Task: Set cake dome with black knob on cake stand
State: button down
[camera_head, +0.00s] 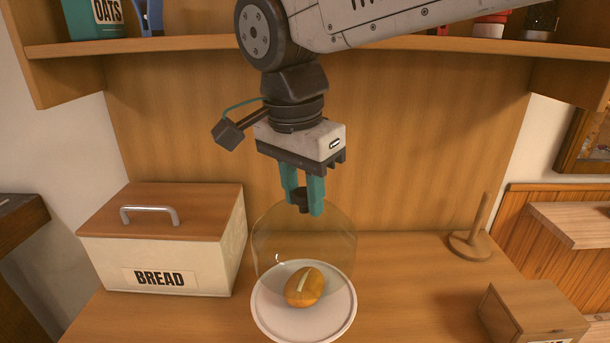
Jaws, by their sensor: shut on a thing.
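My gripper (304,195) has two teal fingers and is shut on the black knob (300,201) of the clear cake dome (340,237). The dome hangs upright below my gripper. The white cake stand (273,317) is on the counter beneath it, with a golden bread roll (305,287) on top. In this view the dome's lower part overlaps the back of the stand and the roll. I cannot tell whether the dome's rim touches the stand.
A bread box (108,251) with a wooden lid stands on the left. A wooden upright holder (475,240) and a wooden box (532,312) are on the right. A shelf (400,45) with an oats container (92,17) runs above. The counter (410,280) right of the stand is clear.

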jog(key=shift+f, duration=4.5)
jog(key=c, duration=1)
grip_release()
jog(key=shift+o, duration=0.2)
jog(key=shift+r, duration=3.5)
